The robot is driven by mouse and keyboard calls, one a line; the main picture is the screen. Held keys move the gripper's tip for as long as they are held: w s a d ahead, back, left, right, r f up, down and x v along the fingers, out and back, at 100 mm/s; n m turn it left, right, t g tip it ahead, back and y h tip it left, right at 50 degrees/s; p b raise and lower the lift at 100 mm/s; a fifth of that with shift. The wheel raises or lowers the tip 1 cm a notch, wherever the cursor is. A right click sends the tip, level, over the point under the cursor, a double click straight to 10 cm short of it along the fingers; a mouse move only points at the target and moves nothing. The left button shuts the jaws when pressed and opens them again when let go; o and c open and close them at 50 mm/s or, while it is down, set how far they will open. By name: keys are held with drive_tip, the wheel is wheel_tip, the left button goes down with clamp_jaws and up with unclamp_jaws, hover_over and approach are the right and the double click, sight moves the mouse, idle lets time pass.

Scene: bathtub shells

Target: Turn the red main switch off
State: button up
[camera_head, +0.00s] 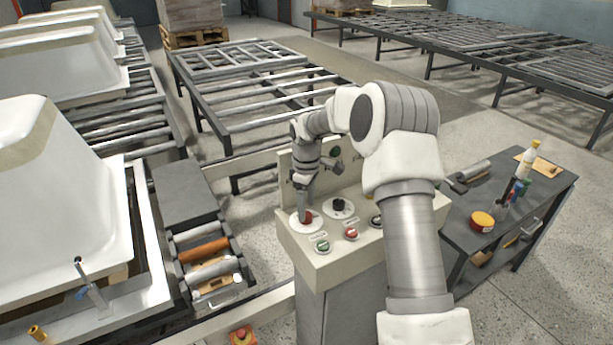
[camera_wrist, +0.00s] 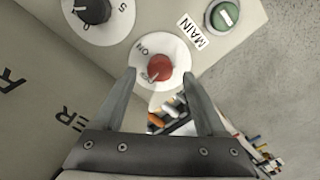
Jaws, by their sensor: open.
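The red main switch (camera_wrist: 160,68) is a round knob on a white disc in the wrist view, beside a "MAIN" label (camera_wrist: 192,31). "ON" is printed on the disc; other lettering by the knob is too small to read surely. In the head view the switch (camera_head: 309,216) is at the left of the cream control panel (camera_head: 325,262). My gripper (camera_wrist: 159,74) is open and empty, its two fingertips on either side of the knob in the picture. In the head view my gripper (camera_head: 304,212) points down at the switch; I cannot tell whether it touches.
A black selector knob (camera_head: 340,207), a green button (camera_head: 322,246) and a red button (camera_head: 351,233) sit close by on the panel. A raised back panel (camera_head: 285,172) stands behind. A dark workbench (camera_head: 458,232) is to the right, rollers (camera_head: 205,248) to the left.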

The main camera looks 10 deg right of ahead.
wheel_tip(320, 180, up, 15)
drive_tip(key=shift+r, duration=0.2)
idle(0.3)
drive_tip(key=s+r+m+t+h, duration=0.1)
drive_tip(key=s+r+m, duration=0.2)
drive_tip(key=s+r, duration=0.45)
drive_tip(key=s+r+m+t, duration=0.2)
drive_tip(key=s+r, duration=0.2)
drive_tip(key=s, duration=0.6)
drive_tip(key=s+f+m+t, duration=0.1)
drive_tip(key=s+f+m, duration=0.1)
drive_tip(key=s, duration=0.7)
drive_tip(key=s+f+m+t+y, duration=0.1)
drive_tip(key=s+m, duration=0.3)
drive_tip(key=s, duration=0.5)
drive_tip(key=shift+s+f+t, duration=0.2)
drive_tip(key=shift+f+t, duration=0.1)
drive_tip(key=shift+f, duration=0.1)
drive_tip(key=c, duration=0.4)
drive_tip(key=shift+a, duration=0.15)
